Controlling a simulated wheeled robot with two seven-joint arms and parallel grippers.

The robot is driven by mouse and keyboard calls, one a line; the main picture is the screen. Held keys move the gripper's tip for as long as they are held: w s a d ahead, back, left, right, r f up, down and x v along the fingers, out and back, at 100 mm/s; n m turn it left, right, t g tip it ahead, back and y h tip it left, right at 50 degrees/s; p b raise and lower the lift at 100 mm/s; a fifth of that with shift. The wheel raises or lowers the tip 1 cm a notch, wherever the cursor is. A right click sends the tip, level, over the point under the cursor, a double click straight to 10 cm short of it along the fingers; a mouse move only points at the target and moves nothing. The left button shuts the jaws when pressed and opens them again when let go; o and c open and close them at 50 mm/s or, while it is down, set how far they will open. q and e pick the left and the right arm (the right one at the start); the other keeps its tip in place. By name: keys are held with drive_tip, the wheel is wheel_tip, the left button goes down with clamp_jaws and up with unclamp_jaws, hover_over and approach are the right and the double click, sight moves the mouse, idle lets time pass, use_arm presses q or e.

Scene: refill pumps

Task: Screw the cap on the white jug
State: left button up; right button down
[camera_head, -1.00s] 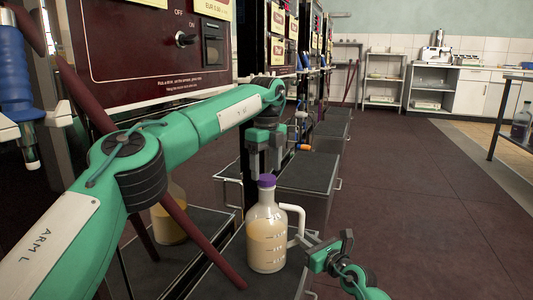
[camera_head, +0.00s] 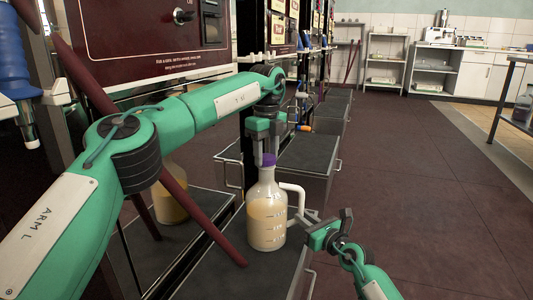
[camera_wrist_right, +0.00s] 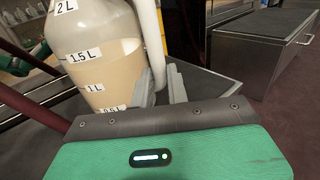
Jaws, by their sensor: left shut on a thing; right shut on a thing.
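The white jug (camera_head: 266,226), a clear whitish bottle half full of pale yellow liquid, stands upright on a dark platform in the head view. Its purple cap (camera_head: 268,160) sits on top of its neck. My left gripper (camera_head: 265,158) points down from above and is shut on the cap, with a finger on each side. My right gripper (camera_head: 312,225) is at the lower part of the jug's white handle (camera_head: 297,200), shut on it. The right wrist view shows the jug's volume labels (camera_wrist_right: 85,57) and the handle (camera_wrist_right: 152,40) between my fingers. The cap's threads are hidden.
The dark platform (camera_head: 255,272) carries the jug. Dispenser cabinets (camera_head: 145,30) rise behind my left arm. The floor to the right is clear.

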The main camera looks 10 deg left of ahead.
use_arm(q)
drive_tip(key=m, duration=1.5)
drive_tip(key=shift+m, duration=0.3)
drive_tip(key=m, duration=0.7)
drive_tip(key=shift+f+m, duration=0.1)
drive_tip(key=shift+m, duration=0.3)
drive_tip(key=m, duration=0.4)
drive_tip(key=shift+m, duration=0.4)
drive_tip(key=m, duration=0.3)
drive_tip(key=o, duration=1.1)
